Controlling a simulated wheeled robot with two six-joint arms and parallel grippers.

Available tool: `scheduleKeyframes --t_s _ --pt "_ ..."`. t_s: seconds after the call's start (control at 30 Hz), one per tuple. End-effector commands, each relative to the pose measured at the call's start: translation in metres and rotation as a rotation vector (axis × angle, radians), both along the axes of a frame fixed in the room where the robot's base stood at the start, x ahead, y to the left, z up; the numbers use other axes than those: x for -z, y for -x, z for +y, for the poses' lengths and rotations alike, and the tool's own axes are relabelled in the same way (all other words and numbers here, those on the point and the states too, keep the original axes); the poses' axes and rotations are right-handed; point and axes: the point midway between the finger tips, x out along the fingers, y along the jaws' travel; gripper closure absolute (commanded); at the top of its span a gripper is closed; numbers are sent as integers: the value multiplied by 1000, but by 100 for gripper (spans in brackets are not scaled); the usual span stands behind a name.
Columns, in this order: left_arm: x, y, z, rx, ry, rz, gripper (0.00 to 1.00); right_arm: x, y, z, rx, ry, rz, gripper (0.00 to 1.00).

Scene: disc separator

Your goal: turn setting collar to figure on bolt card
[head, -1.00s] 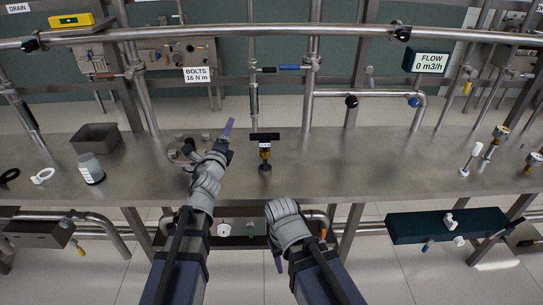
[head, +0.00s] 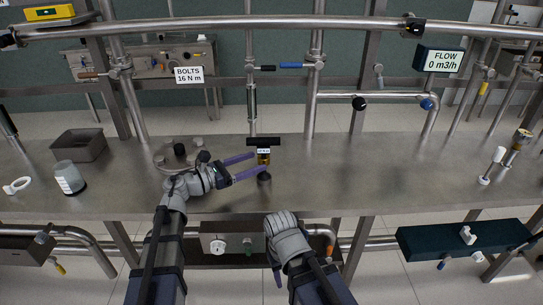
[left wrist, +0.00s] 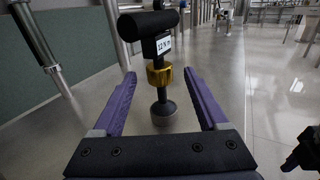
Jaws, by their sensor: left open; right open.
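The T-handled tool stands upright on the bench, with a black crossbar (head: 263,141), a small white label and a dark round foot (head: 264,177). Its gold setting collar (left wrist: 159,76) sits below the label (left wrist: 164,45), which appears to read 12 N m. The bolt card (head: 188,75) reads BOLTS 16 N m. My left gripper (head: 253,164) is open, its purple fingers pointing at the tool from the left. In the left wrist view the fingers lie on either side of the collar, apart from it. My right gripper (head: 277,272) is low before the bench edge, mostly hidden by its wrist.
A round flange with bolts (head: 178,155) lies behind my left wrist. A grey tray (head: 79,145), a jar (head: 69,177) and a white ring (head: 17,186) are at the left. The bench right of the tool is clear up to a white-handled item (head: 491,165).

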Motion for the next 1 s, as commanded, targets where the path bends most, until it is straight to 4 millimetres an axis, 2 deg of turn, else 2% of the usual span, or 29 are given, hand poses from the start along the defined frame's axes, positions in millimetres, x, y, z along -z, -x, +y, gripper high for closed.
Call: scheduleKeyframes --t_s 0.3,0.5,0.87,1.0 --pt "0 -25 -43 1 2 1 24 0 0 0 0 0 0 50" --pt "0 -34 -58 -1 2 2 24 0 0 0 0 0 0 50" --pt "0 -35 -62 -2 3 2 24 0 0 0 0 0 0 50" --pt "0 -35 -61 -2 3 2 40 0 0 0 0 0 0 50"
